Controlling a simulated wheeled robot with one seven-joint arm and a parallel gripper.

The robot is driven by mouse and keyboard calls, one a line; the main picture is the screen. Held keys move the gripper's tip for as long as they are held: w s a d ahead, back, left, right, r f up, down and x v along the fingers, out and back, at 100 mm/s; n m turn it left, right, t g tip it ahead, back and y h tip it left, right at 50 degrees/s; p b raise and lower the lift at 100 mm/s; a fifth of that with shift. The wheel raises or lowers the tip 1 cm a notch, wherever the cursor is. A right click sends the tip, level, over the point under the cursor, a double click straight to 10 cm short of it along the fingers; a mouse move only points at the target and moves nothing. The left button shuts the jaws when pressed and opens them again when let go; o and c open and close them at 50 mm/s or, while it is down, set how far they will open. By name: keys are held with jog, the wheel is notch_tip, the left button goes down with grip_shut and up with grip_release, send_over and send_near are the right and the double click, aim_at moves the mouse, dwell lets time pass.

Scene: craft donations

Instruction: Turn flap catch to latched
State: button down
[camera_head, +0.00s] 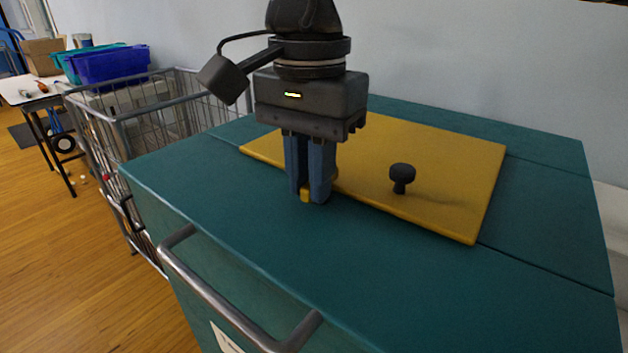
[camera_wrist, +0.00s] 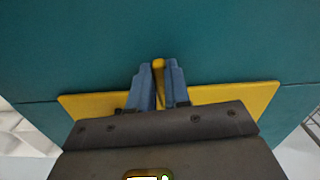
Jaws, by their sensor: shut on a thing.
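The yellow flap (camera_head: 450,165) lies flat on the top of a teal chest (camera_head: 240,225), with a black knob (camera_head: 402,178) standing on it. My gripper (camera_head: 313,196) points down at the flap's front edge, left of the knob. In the wrist view the catch (camera_wrist: 158,70) is between the fingers and sticks out past the flap's edge over the teal top. The fingers hide most of the catch, including its pivot.
A metal handle bar (camera_head: 225,300) runs along the chest's front. A wire cart (camera_head: 150,115) stands close to its left. Beyond are a blue bin (camera_head: 112,64) and a small table (camera_head: 25,88). A wall rises behind the chest. The teal top in front of the flap is clear.

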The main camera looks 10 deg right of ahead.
jog(key=shift+w+m, duration=0.1)
jog(key=shift+m, duration=0.5)
jog(key=c, duration=1.1)
grip_release()
jog(key=shift+r, duration=0.1)
notch_tip(320, 180, up, 8)
jog(key=shift+f+p, duration=0.2)
jog(key=shift+p, duration=0.2)
